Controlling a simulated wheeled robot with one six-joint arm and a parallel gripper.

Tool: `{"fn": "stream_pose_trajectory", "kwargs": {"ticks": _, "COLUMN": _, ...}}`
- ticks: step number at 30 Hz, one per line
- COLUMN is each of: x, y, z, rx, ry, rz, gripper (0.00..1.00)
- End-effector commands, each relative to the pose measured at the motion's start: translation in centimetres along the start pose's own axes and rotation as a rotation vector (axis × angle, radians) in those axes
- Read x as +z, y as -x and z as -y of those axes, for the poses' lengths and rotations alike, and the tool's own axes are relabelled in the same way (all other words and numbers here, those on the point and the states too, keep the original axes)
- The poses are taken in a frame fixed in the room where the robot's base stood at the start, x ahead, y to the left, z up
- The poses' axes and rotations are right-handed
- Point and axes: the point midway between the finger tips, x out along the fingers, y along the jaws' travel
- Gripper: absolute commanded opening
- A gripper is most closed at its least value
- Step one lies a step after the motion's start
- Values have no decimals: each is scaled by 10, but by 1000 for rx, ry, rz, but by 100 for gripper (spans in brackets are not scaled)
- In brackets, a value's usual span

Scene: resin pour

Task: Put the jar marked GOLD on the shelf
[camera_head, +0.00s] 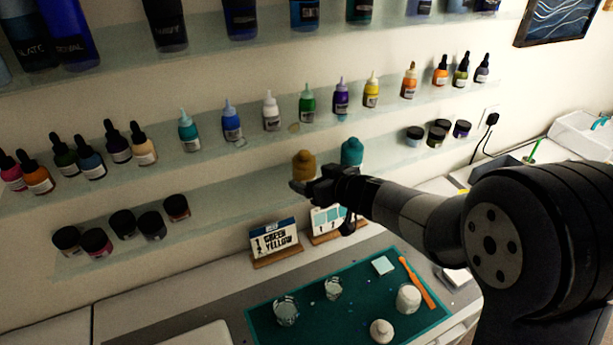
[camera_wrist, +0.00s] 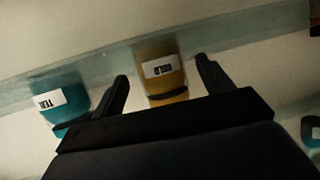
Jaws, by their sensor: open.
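The gold-coloured jar (camera_head: 304,163) stands upright on the lowest glass shelf (camera_head: 230,187), near its middle. In the wrist view the gold jar (camera_wrist: 163,75) has a white label too small to read fully. My gripper (camera_head: 318,184) is at the front of this jar. In the wrist view my open gripper (camera_wrist: 162,80) has one finger on each side of the jar, with gaps visible. The jar's lower part is partly hidden by my gripper in the head view. A teal jar (camera_head: 352,151) stands to its right; its label (camera_wrist: 48,99) shows in the wrist view.
Small dark-lidded jars (camera_head: 151,225) stand at the shelf's left, and several more (camera_head: 437,134) at its right. Dropper bottles line the shelf above.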

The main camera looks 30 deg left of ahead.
Motion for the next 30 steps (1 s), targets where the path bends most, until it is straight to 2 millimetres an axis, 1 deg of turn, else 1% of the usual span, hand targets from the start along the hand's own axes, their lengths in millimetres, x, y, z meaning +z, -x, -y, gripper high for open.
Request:
{"fn": "stream_pose_trajectory", "kwargs": {"ticks": 1, "x": -1, "y": 12, "z": -1, "rx": 3, "ry": 0, "rz": -2, "gripper": 75}}
{"fn": "stream_pose_trajectory", "kwargs": {"ticks": 6, "x": -2, "y": 46, "z": -1, "rx": 3, "ry": 0, "rz": -3, "gripper": 75}}
{"fn": "stream_pose_trajectory", "kwargs": {"ticks": 12, "x": -1, "y": 74, "z": -1, "rx": 2, "ry": 0, "rz": -2, "gripper": 75}}
{"fn": "stream_pose_trajectory", "kwargs": {"ticks": 15, "x": -1, "y": 81, "z": 0, "rx": 0, "ry": 0, "rz": -2, "gripper": 75}}
{"fn": "stream_pose_trajectory", "kwargs": {"ticks": 18, "x": 0, "y": 84, "z": 0, "rx": -1, "ry": 0, "rz": -1, "gripper": 75}}
{"fn": "stream_pose_trajectory", "kwargs": {"ticks": 30, "x": 0, "y": 84, "z": 0, "rx": -1, "ry": 0, "rz": -1, "gripper": 75}}
